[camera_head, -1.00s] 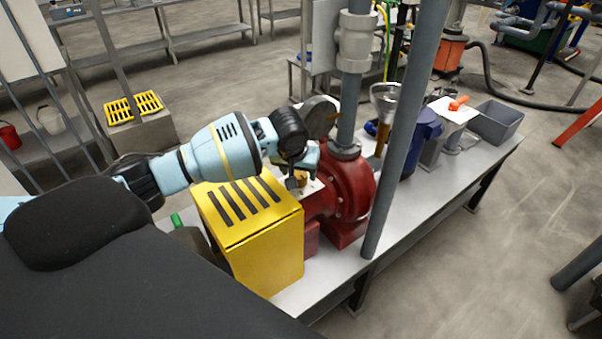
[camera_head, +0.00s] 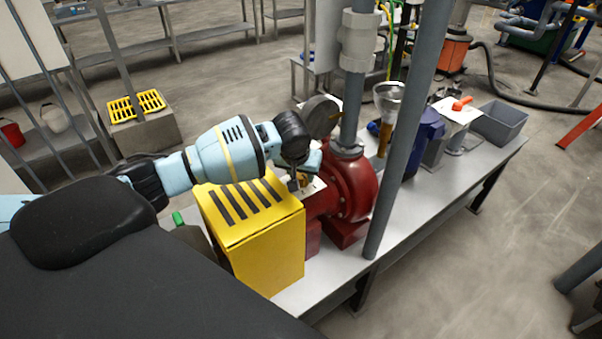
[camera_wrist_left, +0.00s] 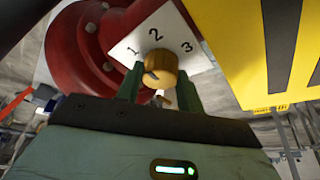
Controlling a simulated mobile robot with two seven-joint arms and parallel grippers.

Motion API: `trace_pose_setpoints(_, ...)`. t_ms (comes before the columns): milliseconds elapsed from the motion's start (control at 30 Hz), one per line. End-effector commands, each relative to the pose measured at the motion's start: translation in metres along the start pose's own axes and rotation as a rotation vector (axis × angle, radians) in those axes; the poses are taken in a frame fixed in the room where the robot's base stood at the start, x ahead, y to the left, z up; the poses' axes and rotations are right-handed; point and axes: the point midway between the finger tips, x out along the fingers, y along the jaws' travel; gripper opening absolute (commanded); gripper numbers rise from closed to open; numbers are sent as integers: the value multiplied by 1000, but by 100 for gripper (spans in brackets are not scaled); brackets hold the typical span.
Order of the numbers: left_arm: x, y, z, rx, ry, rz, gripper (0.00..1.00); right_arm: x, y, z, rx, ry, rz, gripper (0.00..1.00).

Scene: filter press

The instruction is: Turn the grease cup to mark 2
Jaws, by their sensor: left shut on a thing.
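The grease cup is a brass, round knob (camera_wrist_left: 161,66) in front of a white plate (camera_wrist_left: 125,48) marked 1, 2 and 3 in the left wrist view. A dark mark shows on its near face; I cannot tell exactly which number it points at. My left gripper (camera_wrist_left: 159,88) is shut on the cup, with one dark green finger on each side. In the head view my left gripper (camera_head: 298,183) reaches down between the yellow guard and the red pump, and mostly hides the cup. My right gripper is not in view.
The yellow slotted guard (camera_head: 270,250) stands close beside the gripper. The red pump (camera_head: 352,190) and its grey vertical pipe (camera_head: 355,100) are just right of it. A round gauge (camera_head: 320,116) is behind the wrist. A grey post (camera_head: 405,130) stands at the bench's front edge.

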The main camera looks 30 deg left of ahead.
Motion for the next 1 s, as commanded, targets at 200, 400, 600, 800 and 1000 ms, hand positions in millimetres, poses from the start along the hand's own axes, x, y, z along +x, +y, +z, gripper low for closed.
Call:
trace_pose_setpoints(200, -2, -1, -1, 118, -1, 51, 15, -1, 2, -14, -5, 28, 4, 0)
trace_pose_setpoints(400, 0, -2, 0, 260, -2, 110, 15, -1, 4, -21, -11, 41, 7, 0)
trace_pose_setpoints(600, 1, -2, 0, 353, -3, 147, 15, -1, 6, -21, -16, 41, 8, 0)
trace_pose_setpoints(800, 1, -2, 0, 375, -2, 156, 15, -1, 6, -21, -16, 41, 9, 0)
trace_pose_setpoints(1000, 1, -2, 0, 374, -2, 156, 14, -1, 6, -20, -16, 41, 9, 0)
